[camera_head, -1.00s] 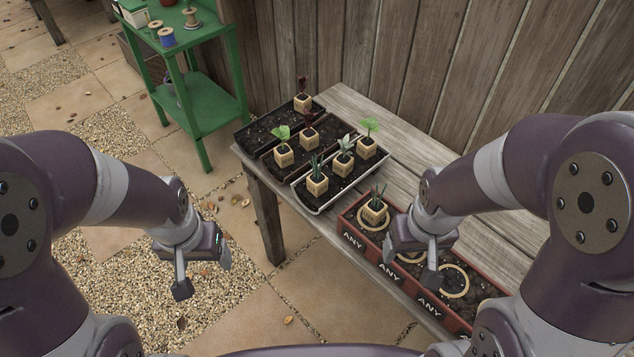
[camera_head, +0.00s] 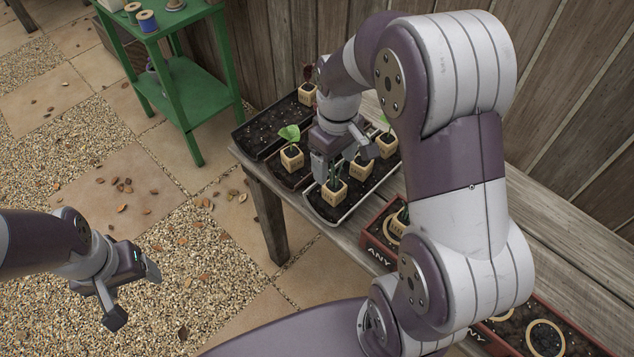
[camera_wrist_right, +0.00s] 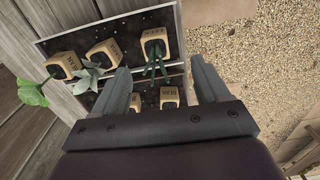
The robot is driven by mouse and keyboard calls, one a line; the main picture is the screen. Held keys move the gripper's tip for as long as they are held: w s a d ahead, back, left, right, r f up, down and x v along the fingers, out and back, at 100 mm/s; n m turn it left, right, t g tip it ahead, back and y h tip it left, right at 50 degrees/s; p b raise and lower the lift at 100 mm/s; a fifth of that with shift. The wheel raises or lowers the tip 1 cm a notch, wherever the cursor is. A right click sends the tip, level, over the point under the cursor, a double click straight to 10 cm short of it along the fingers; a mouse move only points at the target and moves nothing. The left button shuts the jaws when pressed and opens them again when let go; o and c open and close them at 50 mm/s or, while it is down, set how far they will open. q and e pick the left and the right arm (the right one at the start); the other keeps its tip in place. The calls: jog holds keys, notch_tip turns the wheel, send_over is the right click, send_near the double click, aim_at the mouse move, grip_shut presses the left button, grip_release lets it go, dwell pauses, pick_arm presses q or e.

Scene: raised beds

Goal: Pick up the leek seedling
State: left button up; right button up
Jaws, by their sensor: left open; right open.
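A wooden cube pot with thin, upright dark-green leaves, which looks like the leek seedling (camera_head: 334,192), stands at the near end of the white-rimmed tray (camera_head: 347,217). In the right wrist view the leek seedling (camera_wrist_right: 154,44) lies just ahead of and between the fingers. My right gripper (camera_head: 343,160) is open above this pot and partly hides its leaves; in its wrist view the gripper (camera_wrist_right: 160,72) holds nothing. My left gripper (camera_head: 132,294) is open and empty at lower left, over the gravel.
A leafy seedling pot (camera_head: 292,157) stands just left of my right gripper, and another (camera_head: 360,168) just right. A green shelf (camera_head: 190,85) stands at back left.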

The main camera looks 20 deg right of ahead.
aim_at(335, 185)
jog(key=f, duration=1)
jog(key=shift+w+d+f, duration=0.15)
jog(key=shift+d+f, duration=0.05)
jog(key=shift+d, duration=0.1)
jog(key=shift+w+f, duration=0.15)
jog(key=shift+f, duration=0.05)
jog(key=c, duration=1.1)
